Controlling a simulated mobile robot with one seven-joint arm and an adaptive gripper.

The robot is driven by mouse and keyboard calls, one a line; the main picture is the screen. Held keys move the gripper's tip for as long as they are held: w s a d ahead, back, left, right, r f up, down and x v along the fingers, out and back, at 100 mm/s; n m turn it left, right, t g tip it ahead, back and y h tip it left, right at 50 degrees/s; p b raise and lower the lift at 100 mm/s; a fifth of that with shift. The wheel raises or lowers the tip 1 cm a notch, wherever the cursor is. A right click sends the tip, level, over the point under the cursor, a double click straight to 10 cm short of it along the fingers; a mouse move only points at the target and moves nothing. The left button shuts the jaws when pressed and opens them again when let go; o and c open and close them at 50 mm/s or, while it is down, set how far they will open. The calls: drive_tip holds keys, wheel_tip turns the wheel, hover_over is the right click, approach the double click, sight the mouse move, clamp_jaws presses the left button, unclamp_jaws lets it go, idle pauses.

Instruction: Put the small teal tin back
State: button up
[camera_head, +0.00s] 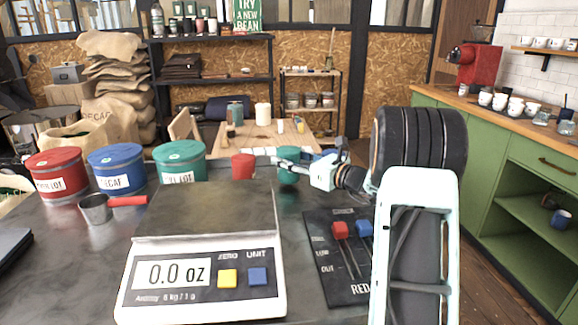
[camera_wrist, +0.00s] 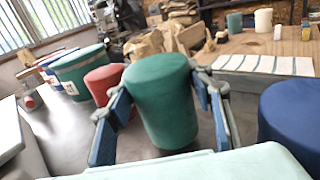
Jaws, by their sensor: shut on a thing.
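The small teal tin (camera_head: 288,168) is near the far edge of the dark counter, right of the small red tin (camera_head: 243,166). My gripper (camera_head: 298,166) is shut on it. In the wrist view the teal tin (camera_wrist: 160,105) stands roughly upright between the two blue finger pads of my gripper (camera_wrist: 160,120). I cannot tell whether its base touches the counter. The small red tin (camera_wrist: 102,84) is close on its left in the wrist view. A dark blue tin (camera_wrist: 290,115) is to its right, partly cut off. The large teal tin (camera_head: 180,162) stands at left.
A large blue tin (camera_head: 117,168) and large red tin (camera_head: 56,174) stand left. A red-handled scoop (camera_head: 97,209) lies before them. The scale (camera_head: 205,285) reads 0.0 oz. A dark slider board (camera_head: 338,260) lies right of it. A wooden table (camera_head: 262,138) stands behind.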

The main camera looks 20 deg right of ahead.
drive_tip(key=shift+f, duration=0.75)
drive_tip(key=shift+f, duration=0.15)
drive_tip(key=o, duration=1.1)
drive_tip(key=shift+c, duration=0.2)
drive_tip(key=shift+r, duration=0.2)
drive_tip(key=p+v, duration=0.1)
drive_tip(key=v, duration=1.1)
drive_tip(key=shift+s+f, duration=0.1)
drive_tip(key=shift+f, duration=0.05)
